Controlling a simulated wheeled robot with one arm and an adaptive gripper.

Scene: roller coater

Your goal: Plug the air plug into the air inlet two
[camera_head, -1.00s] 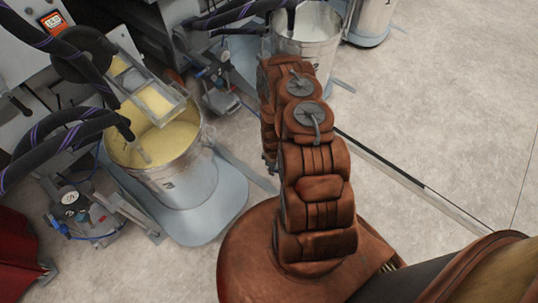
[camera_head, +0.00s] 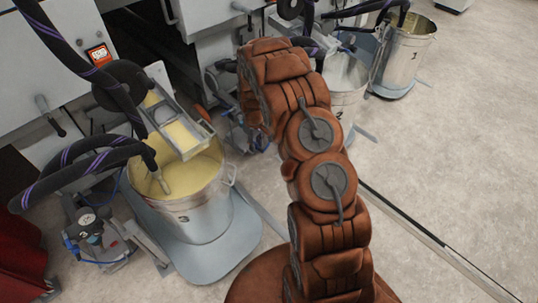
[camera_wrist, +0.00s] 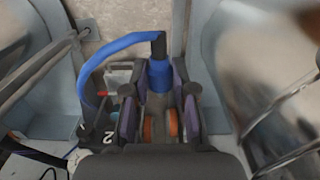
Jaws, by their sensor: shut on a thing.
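In the wrist view my gripper (camera_wrist: 158,98) is shut on the air plug (camera_wrist: 159,75), a blue cylinder with a black elbow on its far end. A blue hose (camera_wrist: 112,47) bends from the elbow to the left and down beside the left finger. A dark part with a white "2" (camera_wrist: 110,137) shows just left of the gripper. I cannot make out air inlet two itself, and cannot tell whether the plug touches anything beyond the fingers. In the head view my arm hides the gripper.
A bucket of yellow paint (camera_head: 192,205) marked 3 stands on a grey-blue base at left, with a pump unit (camera_head: 92,235) beside it. Another bucket (camera_head: 345,95) stands behind my arm, and a third (camera_head: 405,55) farther right. The floor at right is clear.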

